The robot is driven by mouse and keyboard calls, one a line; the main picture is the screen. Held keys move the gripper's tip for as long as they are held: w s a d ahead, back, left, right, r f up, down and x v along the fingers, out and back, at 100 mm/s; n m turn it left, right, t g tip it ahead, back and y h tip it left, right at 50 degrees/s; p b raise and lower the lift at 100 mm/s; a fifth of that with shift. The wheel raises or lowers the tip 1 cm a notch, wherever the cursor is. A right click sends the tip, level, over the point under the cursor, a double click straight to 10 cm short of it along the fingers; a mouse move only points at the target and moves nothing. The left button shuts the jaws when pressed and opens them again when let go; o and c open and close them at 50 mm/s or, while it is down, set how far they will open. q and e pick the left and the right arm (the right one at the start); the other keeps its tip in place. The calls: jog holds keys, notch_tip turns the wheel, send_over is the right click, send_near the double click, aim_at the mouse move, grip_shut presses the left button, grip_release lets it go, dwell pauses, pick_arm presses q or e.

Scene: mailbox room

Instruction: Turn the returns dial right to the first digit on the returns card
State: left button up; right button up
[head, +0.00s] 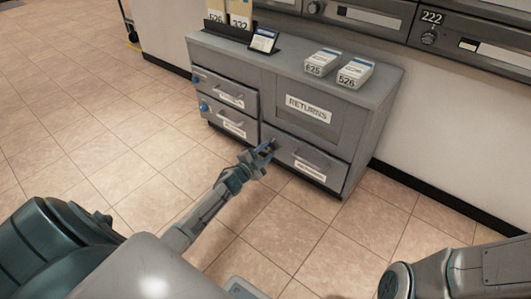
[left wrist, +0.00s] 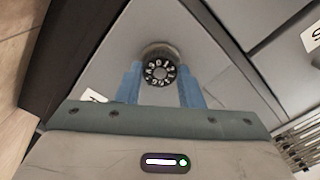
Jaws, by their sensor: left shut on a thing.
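The returns dial (left wrist: 159,72) is a round black knob with white digits around its face, set in a grey drawer front. My left gripper (head: 265,149) reaches the lower right drawer (head: 325,165) of the grey cabinet, under the RETURNS label (head: 308,109). In the left wrist view its blue fingers (left wrist: 160,85) are closed on the dial, one on each side. In the head view the gripper mostly hides the dial. A small card on a dark stand (head: 263,41) is on the cabinet top; its writing is too small to read. My right gripper is out of view.
Two white boxes, marked 625 (head: 321,63) and 526 (head: 355,74), sit on the cabinet top. A dark holder (head: 228,31) with numbered cards stands at its back left. Two drawers with blue knobs (head: 204,107) are at left. Wall mailboxes (head: 465,45) are behind. The tiled floor in front is clear.

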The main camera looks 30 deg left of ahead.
pick_arm(q)
jog(key=m+b, duration=0.1)
jog(key=m, duration=0.3)
jog(key=shift+m, duration=0.4)
jog(key=shift+d, duration=0.1)
dwell(0.3)
jog(key=o, duration=1)
jog(key=s+p, duration=0.3)
jog(key=s, duration=0.7)
jog(key=shift+s+a, duration=0.4)
jog(key=shift+a, duration=0.05)
